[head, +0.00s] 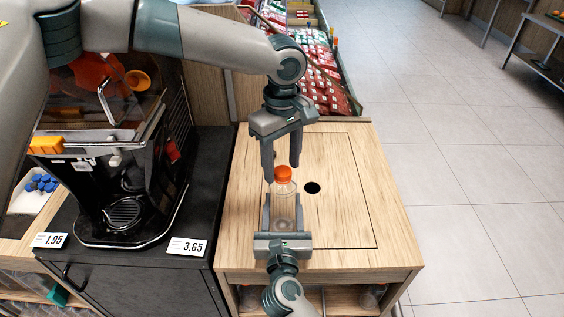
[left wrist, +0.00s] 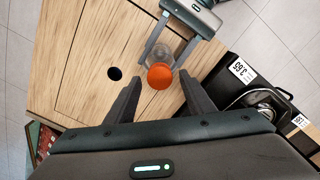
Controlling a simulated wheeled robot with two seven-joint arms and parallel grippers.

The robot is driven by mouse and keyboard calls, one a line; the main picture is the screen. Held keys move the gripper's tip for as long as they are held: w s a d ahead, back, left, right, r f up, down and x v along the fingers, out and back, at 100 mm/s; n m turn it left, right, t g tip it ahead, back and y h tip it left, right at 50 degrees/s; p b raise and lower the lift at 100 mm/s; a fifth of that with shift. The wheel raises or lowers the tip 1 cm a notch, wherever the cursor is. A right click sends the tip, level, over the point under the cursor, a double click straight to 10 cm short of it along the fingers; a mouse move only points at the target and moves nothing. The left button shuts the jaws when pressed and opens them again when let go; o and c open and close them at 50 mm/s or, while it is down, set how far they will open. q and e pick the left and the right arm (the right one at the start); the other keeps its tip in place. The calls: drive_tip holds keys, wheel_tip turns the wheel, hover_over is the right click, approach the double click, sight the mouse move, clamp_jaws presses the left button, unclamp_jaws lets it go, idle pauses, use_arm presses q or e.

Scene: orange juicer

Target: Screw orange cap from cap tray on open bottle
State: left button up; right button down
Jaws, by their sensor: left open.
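A clear bottle (head: 283,207) stands upright on the wooden counter, with an orange cap (head: 284,174) on its top. In the left wrist view the orange cap (left wrist: 160,76) hides most of the bottle (left wrist: 160,55). My left gripper (head: 282,172) comes down from above with its fingers open, just above and around the cap, apart from it. My right gripper (head: 283,205) reaches in from the front with one finger on each side of the bottle body. It appears closed on the bottle. The cap tray (head: 30,193) at the far left holds several blue caps.
A black juicer (head: 125,200) stands on the dark cabinet to the left, with price tags in front. The wooden counter (head: 340,215) has a dark round hole (head: 312,188) right of the bottle and is otherwise clear. Packaged goods (head: 325,75) fill a shelf behind.

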use_arm(q)
drive_tip(key=shift+r, duration=0.1)
drive_tip(key=shift+r, duration=2.2)
drive_tip(key=shift+c, duration=0.4)
drive_tip(key=shift+s+d+r+n, duration=0.1)
drive_tip(key=shift+r+n, duration=0.7)
drive_tip(key=shift+n, duration=0.55)
drive_tip(key=shift+s+r+n, duration=0.1)
drive_tip(key=shift+r+n, duration=0.7)
drive_tip(key=shift+n, duration=0.55)
drive_tip(key=shift+f, duration=0.2)
drive_tip(key=shift+f, duration=3.85)
